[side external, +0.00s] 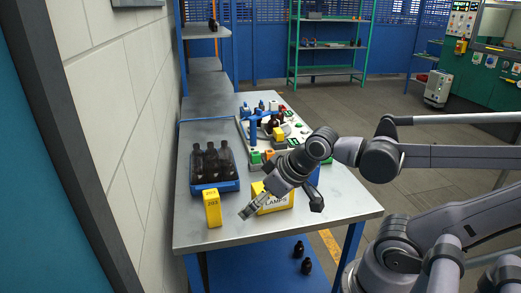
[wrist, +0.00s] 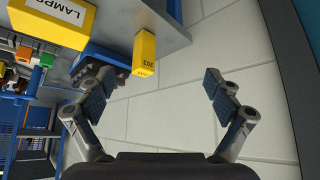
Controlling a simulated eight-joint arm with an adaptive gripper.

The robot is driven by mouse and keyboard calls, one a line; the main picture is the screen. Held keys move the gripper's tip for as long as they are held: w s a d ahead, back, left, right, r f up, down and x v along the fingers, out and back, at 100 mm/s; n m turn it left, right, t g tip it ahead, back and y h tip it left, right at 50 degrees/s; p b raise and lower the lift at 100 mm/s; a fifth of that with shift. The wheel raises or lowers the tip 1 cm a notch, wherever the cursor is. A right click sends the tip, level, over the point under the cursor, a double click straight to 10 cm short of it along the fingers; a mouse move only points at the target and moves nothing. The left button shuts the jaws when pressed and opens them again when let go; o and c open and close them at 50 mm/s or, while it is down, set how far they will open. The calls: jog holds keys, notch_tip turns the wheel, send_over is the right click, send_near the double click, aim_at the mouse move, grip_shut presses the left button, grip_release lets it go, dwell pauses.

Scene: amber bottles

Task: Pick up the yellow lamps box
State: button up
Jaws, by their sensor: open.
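The yellow lamps box (side external: 276,202) lies on the metal table near its front, lettered LAMPS. My gripper (side external: 246,213) is in front of it in the side view and hides part of its left side. In the wrist view the lamps box (wrist: 55,15) is at the upper left, cut off by the picture edge, outside the jaws. My gripper (wrist: 152,88) is open there, with nothing between its fingers. A narrow yellow box (wrist: 144,52) marked 203 is just beyond the fingers in that view; in the side view this narrow box (side external: 212,209) stands left of my gripper.
A blue crate (side external: 216,187) of dark bottles stands on the table (side external: 205,239) behind the narrow box. Behind the lamps box are coloured blocks (side external: 262,156) and a workpiece tray. A white wall (side external: 125,120) runs along the left. Two dark bottles (side external: 302,256) sit below the table.

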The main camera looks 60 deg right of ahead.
jog(key=n+g, duration=0.7)
jog(key=n, duration=0.3)
send_over(272, 197)
jog(key=w+d, duration=0.2)
jog(key=d, duration=0.1)
notch_tip(272, 197, down, 6)
jog(key=shift+f, duration=0.1)
jog(key=shift+d+f, duration=0.2)
jog(key=shift+d, duration=0.1)
jog(key=shift+f, duration=0.3)
jog(key=shift+s+a+f, duration=0.1)
jog(key=shift+s+f, duration=0.05)
jog(key=shift+f, duration=4.95)
jog(key=c, duration=1.4)
